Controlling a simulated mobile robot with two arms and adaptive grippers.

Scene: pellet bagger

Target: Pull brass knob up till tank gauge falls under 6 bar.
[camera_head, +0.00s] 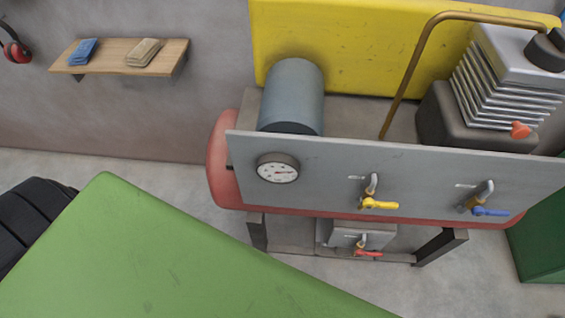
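A round tank gauge (278,168) with a white dial and dark rim sits at the left end of the grey panel (325,165). Its needle and numbers are too small to read. The red tank (222,165) shows behind and below the panel. I cannot make out a brass knob for certain; a bent brass-coloured pipe (408,72) rises behind the panel. Neither of my grippers is in view.
Yellow-handled (380,204), blue-handled (490,211) and red-handled (368,253) valves sit on the machine's front. A finned compressor head (490,85) stands at right. A large green surface (160,250) fills the left foreground. A wall shelf (110,52) holds folded cloths.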

